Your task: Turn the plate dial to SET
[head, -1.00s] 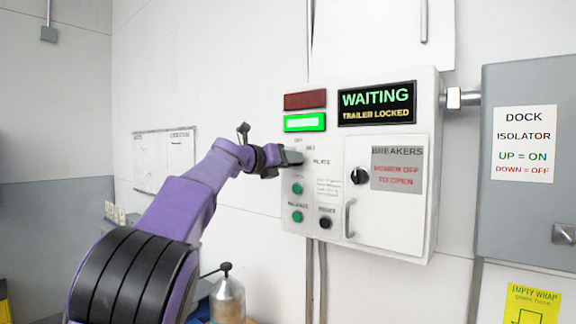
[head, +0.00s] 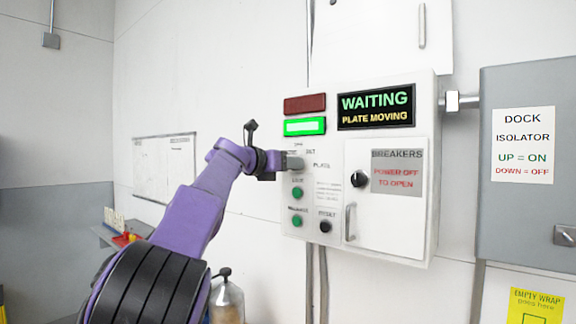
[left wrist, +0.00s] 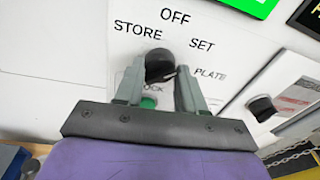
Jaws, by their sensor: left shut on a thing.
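The plate dial (left wrist: 159,63) is a black knob on the white control panel, with STORE printed at its left, OFF above and SET at its right in the left wrist view. My left gripper (left wrist: 160,78) is shut on the dial, one grey finger on each side. I cannot tell clearly which word the dial points at. In the head view my left gripper (head: 293,163) is at the panel's left part and hides the dial. The panel display (head: 375,106) reads WAITING, PLATE MOVING. My right gripper is not in view.
A green lamp (head: 304,126) is lit below a dark red one (head: 304,104). Green buttons (head: 297,193) and a black reset knob (head: 326,226) sit below the dial. The breaker door (head: 385,225) with its handle is to the right, then a grey dock isolator box (head: 525,210).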

